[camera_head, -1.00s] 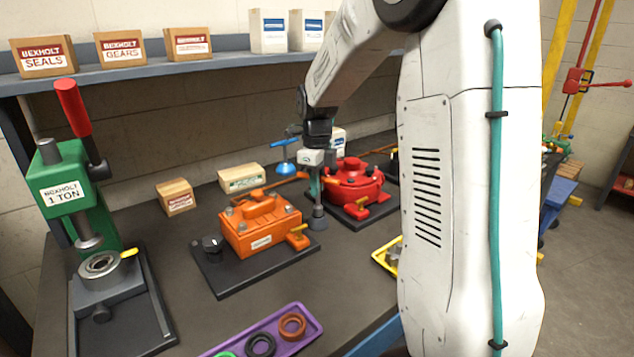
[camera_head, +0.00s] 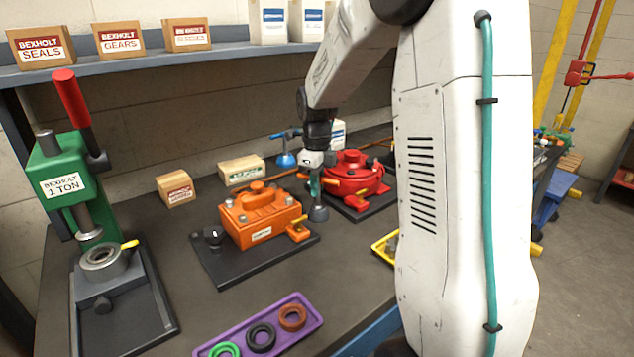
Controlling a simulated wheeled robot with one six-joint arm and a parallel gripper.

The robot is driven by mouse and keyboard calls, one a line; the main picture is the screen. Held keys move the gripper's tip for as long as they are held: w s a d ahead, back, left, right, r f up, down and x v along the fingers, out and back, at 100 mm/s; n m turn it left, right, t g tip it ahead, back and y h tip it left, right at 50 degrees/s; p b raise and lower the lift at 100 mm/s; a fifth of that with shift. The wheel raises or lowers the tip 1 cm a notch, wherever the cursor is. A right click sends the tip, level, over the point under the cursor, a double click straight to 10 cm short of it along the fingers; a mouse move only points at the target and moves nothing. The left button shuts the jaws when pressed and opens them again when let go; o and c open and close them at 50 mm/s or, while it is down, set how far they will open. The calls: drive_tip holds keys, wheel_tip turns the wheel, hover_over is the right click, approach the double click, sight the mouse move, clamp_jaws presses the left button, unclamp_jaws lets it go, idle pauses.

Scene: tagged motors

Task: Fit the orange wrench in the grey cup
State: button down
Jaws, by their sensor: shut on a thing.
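My gripper (camera_head: 315,172) is small in view, beside the orange motor and in front of the red one. It is shut. A thin orange bar, which looks like the orange wrench (camera_head: 284,175), meets it on the left and slopes down leftward. The exact grip is too small to make out. A small grey piece, which looks like the grey cup (camera_head: 319,213), stands directly below my gripper between the two motors. Whether anything is inside it, or whether the wrench touches it, I cannot tell.
The orange motor (camera_head: 260,219) on its dark plate is close on the left. The red motor (camera_head: 352,182) is close on the right. A purple tray (camera_head: 310,327) with rings lies in front. A green press (camera_head: 75,180) stands at left. Bare bench lies between the press and orange motor.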

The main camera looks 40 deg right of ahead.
drive_tip(key=shift+f, duration=0.3)
drive_tip(key=c, duration=1.3)
unclamp_jaws()
drive_tip(key=shift+r, duration=3)
drive_tip(key=shift+r, duration=3.95)
